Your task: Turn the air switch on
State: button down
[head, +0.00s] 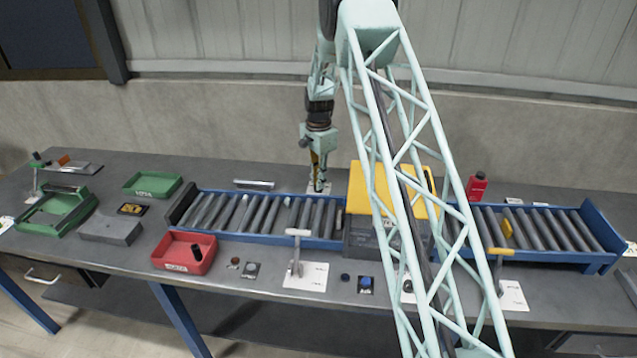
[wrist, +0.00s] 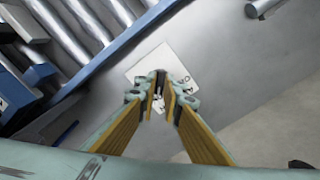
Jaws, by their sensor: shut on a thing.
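My gripper (head: 319,184) reaches down behind the roller conveyor, at a small white plate (head: 327,189) on the table. In the wrist view the white plate (wrist: 150,66) has dark marks near its right corner. The two yellow-lined fingers of my gripper (wrist: 161,92) come together over the plate, shut on a small switch handle. I take this to be the air switch; the fingers hide most of it, so I cannot tell which way it is turned.
The blue-framed conveyor (head: 265,239) with grey rollers runs in front of my gripper. A yellow-topped box (head: 360,185) stands close on its right. A metal bar (head: 254,184) lies to its left. A red bottle (head: 477,187) stands further right.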

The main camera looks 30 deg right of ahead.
dwell(0.4)
jog(key=c, duration=2.7)
grip_release()
jog(key=shift+c, duration=0.2)
jog(key=shift+r, duration=0.2)
notch_tip(320, 180, up, 12)
jog(key=shift+f, duration=0.15)
